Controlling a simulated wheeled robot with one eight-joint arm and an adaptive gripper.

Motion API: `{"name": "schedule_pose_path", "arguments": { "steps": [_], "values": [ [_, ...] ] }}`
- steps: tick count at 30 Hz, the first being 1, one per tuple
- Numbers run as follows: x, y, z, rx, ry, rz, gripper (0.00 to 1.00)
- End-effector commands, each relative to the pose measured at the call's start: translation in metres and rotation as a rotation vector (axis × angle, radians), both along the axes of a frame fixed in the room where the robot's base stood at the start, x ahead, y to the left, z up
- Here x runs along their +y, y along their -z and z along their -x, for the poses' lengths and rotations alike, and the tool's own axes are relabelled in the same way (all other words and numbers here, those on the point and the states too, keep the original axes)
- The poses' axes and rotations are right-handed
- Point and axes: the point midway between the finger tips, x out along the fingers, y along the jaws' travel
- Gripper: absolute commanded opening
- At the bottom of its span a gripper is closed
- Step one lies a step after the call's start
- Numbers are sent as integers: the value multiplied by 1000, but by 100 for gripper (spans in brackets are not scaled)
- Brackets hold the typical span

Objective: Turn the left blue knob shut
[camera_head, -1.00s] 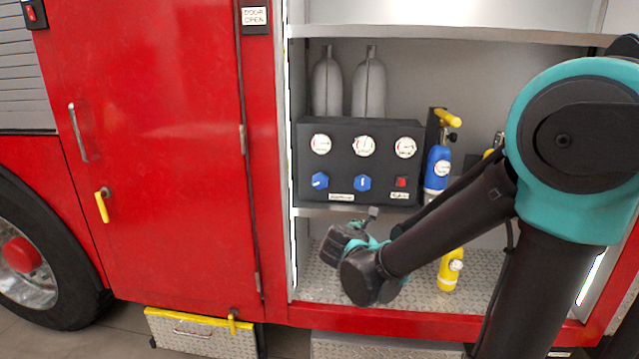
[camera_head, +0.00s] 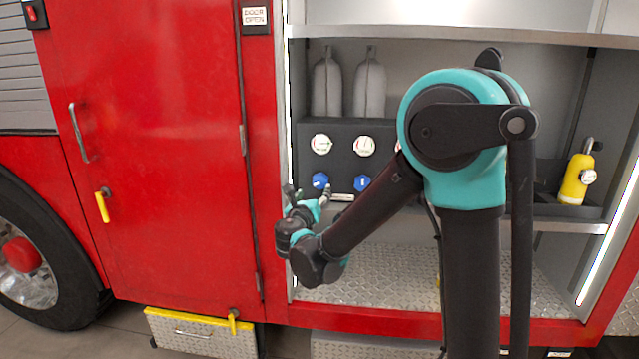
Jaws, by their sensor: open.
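The left blue knob (camera_head: 320,180) sits on the dark control panel (camera_head: 340,131), below the left gauge. The right blue knob (camera_head: 362,183) is beside it, close to my arm's edge. My gripper (camera_head: 308,191) is open, with one finger to the lower left of the left knob and the other just below and right of it. It looks close to the knob, but I cannot tell whether it touches. My arm hides the right part of the panel.
Two white-faced gauges (camera_head: 364,146) show above the knobs. Two grey cylinders (camera_head: 369,88) stand behind the panel. A yellow bottle (camera_head: 577,178) stands on the right shelf. The red door (camera_head: 170,150) is left of the compartment; its frame is close to my gripper.

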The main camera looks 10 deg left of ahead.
Motion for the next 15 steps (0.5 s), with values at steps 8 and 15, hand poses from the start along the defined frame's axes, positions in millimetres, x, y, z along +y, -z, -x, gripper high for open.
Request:
{"name": "schedule_pose_path", "arguments": {
  "steps": [8, 15],
  "values": [
    [-6, 0, -56, 0, 3, -1, 66],
    [-8, 0, -87, 1, 1, -1, 66]
  ]
}}
